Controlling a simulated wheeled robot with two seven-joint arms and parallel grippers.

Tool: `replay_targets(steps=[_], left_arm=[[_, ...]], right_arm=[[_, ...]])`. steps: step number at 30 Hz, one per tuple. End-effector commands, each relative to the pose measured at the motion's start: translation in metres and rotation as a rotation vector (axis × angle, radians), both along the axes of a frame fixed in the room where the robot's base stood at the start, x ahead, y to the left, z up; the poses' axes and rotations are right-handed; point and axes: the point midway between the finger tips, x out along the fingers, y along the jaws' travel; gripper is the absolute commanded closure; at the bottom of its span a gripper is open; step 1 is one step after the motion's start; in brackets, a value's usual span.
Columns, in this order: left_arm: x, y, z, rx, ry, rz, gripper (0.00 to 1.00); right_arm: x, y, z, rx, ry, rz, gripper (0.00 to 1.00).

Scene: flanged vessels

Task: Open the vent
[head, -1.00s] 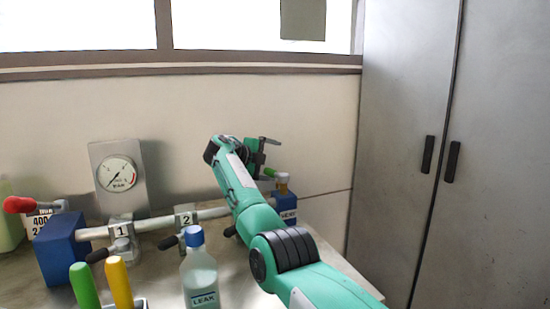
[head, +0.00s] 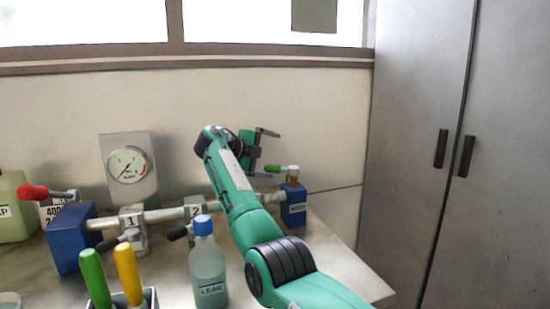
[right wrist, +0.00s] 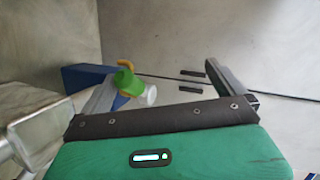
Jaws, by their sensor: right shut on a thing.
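The vent is a blue block (head: 293,208) with a label, at the right end of the pipe. It carries an amber fitting with a white cap (head: 293,172) and a green lever (head: 273,169) pointing left. My right gripper (head: 262,147) is at the lever and is shut on it. In the right wrist view, the green lever (right wrist: 128,82) shows near the left finger of my right gripper (right wrist: 165,84); the exact contact is hard to see. My left gripper is not in view.
A gauge (head: 127,163) stands behind the pipe. Valves 1 (head: 132,222) and 2 (head: 195,208), a LEAK bottle (head: 208,268) and green and yellow handles (head: 95,278) stand left of my right arm. Grey cabinet doors (head: 425,120) rise at the right.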

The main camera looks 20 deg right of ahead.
Motion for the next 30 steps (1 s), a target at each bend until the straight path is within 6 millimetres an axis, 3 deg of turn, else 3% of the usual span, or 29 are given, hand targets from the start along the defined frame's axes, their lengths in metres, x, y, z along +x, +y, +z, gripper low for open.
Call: replay_targets(steps=[1,14,15,16,30], left_arm=[[0.0,0.0,0.002,0.0,0.0,0.0,0.11],[0.0,0.0,0.004,0.0,0.0,0.0,0.11],[0.0,0.0,0.004,0.0,0.0,0.0,0.11],[0.0,0.0,0.005,0.0,0.0,0.0,0.11],[0.0,0.0,0.006,0.0,0.0,0.0,0.11]], right_arm=[[-0.001,0.013,0.026,-0.014,-0.042,0.017,0.18],[-0.01,0.04,0.034,-0.015,-0.041,0.018,0.18],[-0.011,0.043,0.035,-0.015,-0.041,0.018,0.31],[-0.012,0.045,0.035,-0.013,-0.041,0.018,0.54],[-0.02,0.066,0.033,-0.005,-0.027,0.011,0.55]])
